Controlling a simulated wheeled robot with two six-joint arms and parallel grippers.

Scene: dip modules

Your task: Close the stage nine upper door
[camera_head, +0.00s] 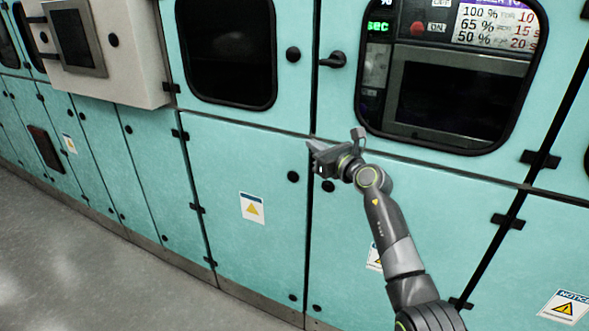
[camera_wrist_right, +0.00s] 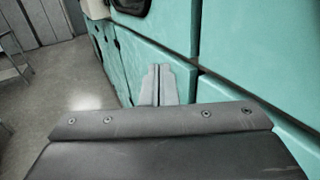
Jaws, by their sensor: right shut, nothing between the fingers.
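My right gripper (camera_head: 313,151) is shut and empty. Its fingertips are close to the cabinet front, near the seam between the upper and lower doors; I cannot tell if they touch it. In the right wrist view the two fingers (camera_wrist_right: 159,70) lie together in front of a teal panel. The right upper door (camera_head: 336,100) has a large window and a black handle (camera_head: 334,60) at its left edge. The left upper door (camera_head: 292,92) has a dark window and a round black knob (camera_head: 293,54). Both look about flush with the cabinet. I see no stage number. My left gripper is out of view.
Lower teal doors (camera_head: 235,170) run along the cabinet, with black hinges and warning labels. A beige control box (camera_head: 130,50) with a screen sticks out at the upper left. The grey floor (camera_head: 80,255) at the left is clear.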

